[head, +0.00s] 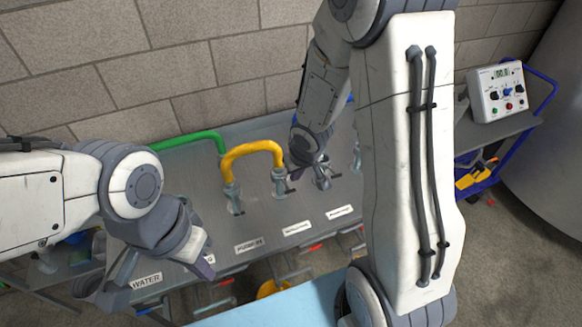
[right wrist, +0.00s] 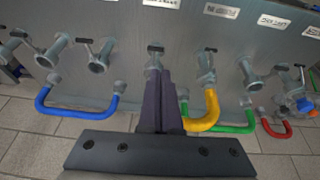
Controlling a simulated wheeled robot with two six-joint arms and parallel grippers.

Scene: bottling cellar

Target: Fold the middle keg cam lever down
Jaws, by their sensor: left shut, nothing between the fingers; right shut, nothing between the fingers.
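The panel (head: 200,185) carries a row of upright pipe couplings, several with a small dark cam lever. I cannot tell from the labels which lever is the middle keg one. My right gripper (head: 312,165) is shut and empty, low over the back right of the panel, partly hiding the couplings there. In the right wrist view its fingers (right wrist: 160,72) point at a central coupling (right wrist: 154,59) with a dark lever (right wrist: 155,47) across its top. Whether they touch cannot be told. My left gripper (head: 206,266) is shut and empty at the panel's front left.
A yellow U-shaped hose (head: 252,148) and a green hose (head: 188,140) join couplings; a blue hose (right wrist: 75,108) and a red one (right wrist: 273,130) also show in the wrist view. A control box (head: 497,92) stands on a cart at right. A brick wall closes the back.

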